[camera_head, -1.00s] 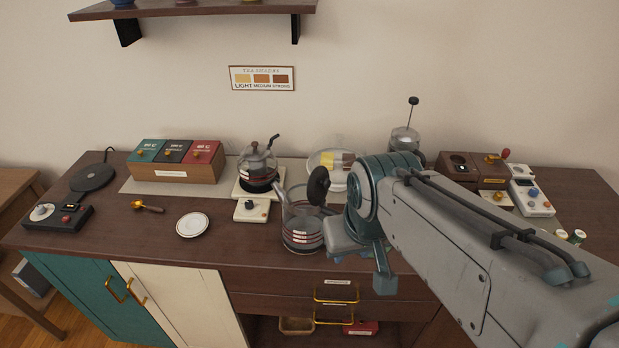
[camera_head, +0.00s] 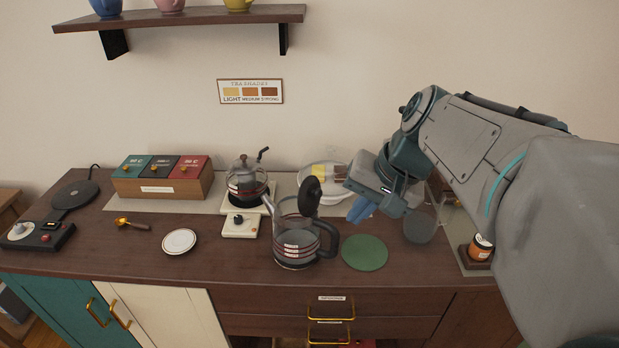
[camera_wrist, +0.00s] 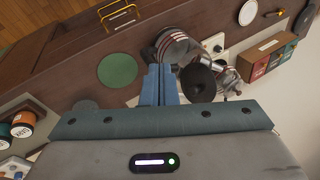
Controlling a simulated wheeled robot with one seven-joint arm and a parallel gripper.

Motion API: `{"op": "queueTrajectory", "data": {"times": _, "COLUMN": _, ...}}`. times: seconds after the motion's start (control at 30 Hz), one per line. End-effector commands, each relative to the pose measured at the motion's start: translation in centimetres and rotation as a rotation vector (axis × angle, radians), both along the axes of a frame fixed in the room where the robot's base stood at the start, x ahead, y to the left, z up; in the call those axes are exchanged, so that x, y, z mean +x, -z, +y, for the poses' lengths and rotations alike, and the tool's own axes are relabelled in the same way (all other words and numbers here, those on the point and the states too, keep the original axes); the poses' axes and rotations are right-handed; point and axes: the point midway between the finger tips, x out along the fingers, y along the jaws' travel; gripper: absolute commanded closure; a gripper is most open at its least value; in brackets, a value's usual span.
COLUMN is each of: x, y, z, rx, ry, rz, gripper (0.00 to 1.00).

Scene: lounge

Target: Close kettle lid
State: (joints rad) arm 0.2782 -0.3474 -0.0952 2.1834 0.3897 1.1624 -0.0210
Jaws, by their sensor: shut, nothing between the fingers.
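The glass kettle (camera_head: 297,247) stands upright on the counter, with a spout at its left and a dark handle at its right. Its round black lid (camera_head: 309,193) stands raised, tilted open above the rim. In the wrist view the kettle (camera_wrist: 178,47) lies beyond the fingers and the lid (camera_wrist: 196,82) shows just right of them. My gripper (camera_head: 359,210) is to the right of the lid and apart from it in the head view. Its blue fingers (camera_wrist: 159,84) are shut together with nothing between them.
A green round mat (camera_head: 365,252) lies right of the kettle. A smaller glass teapot (camera_head: 246,185) stands behind left on a white base. A glass vessel (camera_head: 420,226) is under my arm. A white plate (camera_head: 179,241) lies left; the counter's front middle is clear.

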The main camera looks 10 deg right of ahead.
Motion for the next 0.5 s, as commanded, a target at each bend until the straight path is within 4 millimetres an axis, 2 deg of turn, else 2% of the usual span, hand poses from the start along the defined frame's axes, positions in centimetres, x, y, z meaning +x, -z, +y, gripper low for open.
{"op": "queueTrajectory", "data": {"times": 0.03, "x": 1.3, "y": -0.1, "z": -1.7, "rx": 0.07, "ry": 0.071, "rz": -0.009, "gripper": 1.0}}
{"op": "queueTrajectory", "data": {"times": 0.1, "x": 2.6, "y": -1.3, "z": -3.3, "rx": 0.158, "ry": 0.138, "rz": -0.027, "gripper": 1.0}}
{"op": "queueTrajectory", "data": {"times": 0.23, "x": 4.0, "y": -3.1, "z": -5.7, "rx": 0.264, "ry": 0.213, "rz": -0.063, "gripper": 1.0}}
{"op": "queueTrajectory", "data": {"times": 0.37, "x": 4.6, "y": -3.8, "z": -6.5, "rx": 0.306, "ry": 0.237, "rz": -0.08, "gripper": 1.0}}
{"op": "queueTrajectory", "data": {"times": 0.5, "x": 5.2, "y": -3.0, "z": -5.8, "rx": 0.311, "ry": 0.236, "rz": -0.079, "gripper": 1.0}}
